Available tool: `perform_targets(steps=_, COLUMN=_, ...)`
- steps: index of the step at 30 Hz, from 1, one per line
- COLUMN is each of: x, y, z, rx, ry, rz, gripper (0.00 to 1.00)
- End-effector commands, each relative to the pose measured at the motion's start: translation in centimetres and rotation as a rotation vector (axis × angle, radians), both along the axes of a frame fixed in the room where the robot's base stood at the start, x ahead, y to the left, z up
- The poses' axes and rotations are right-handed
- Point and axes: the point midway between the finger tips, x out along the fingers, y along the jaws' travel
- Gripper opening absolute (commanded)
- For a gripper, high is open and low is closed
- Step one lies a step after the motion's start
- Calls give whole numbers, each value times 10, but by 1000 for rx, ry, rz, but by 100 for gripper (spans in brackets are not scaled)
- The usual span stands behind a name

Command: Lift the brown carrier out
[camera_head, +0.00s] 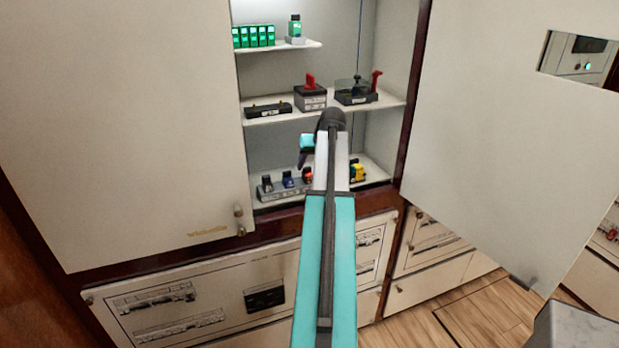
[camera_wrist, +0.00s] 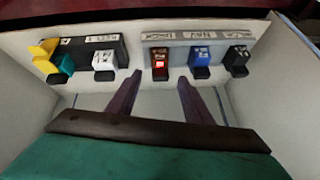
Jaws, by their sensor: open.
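A small reddish-brown carrier (camera_wrist: 159,61) with a lit red face stands in a grey labelled strip (camera_wrist: 218,38) in the wrist view. In the head view it shows as a small red block (camera_head: 307,173) on the bottom shelf, partly hidden by my arm. My gripper (camera_wrist: 159,77) is open and empty, its two dark fingers apart. In the wrist picture, its fingertips lie to the left and right of the carrier's lower end. I cannot tell whether they touch it. The gripper also shows in the head view (camera_head: 303,160), largely behind my arm.
A blue carrier (camera_wrist: 200,60) and a black one (camera_wrist: 237,58) stand in the same strip. A second strip (camera_wrist: 77,44) holds a white piece (camera_wrist: 104,62) and a yellow-and-teal piece (camera_wrist: 48,58). The middle shelf (camera_head: 283,118) lies above, between open cabinet doors.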

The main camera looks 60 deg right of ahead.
Motion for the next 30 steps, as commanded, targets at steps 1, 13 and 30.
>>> perform_targets(steps=1, x=3, y=-2, z=-3, rx=1, ry=1, rz=0, gripper=46)
perform_targets(steps=13, x=10, y=-6, z=-19, rx=0, ry=0, rz=1, gripper=46)
perform_targets(steps=30, x=11, y=-5, z=-18, rx=0, ry=0, rz=1, gripper=23)
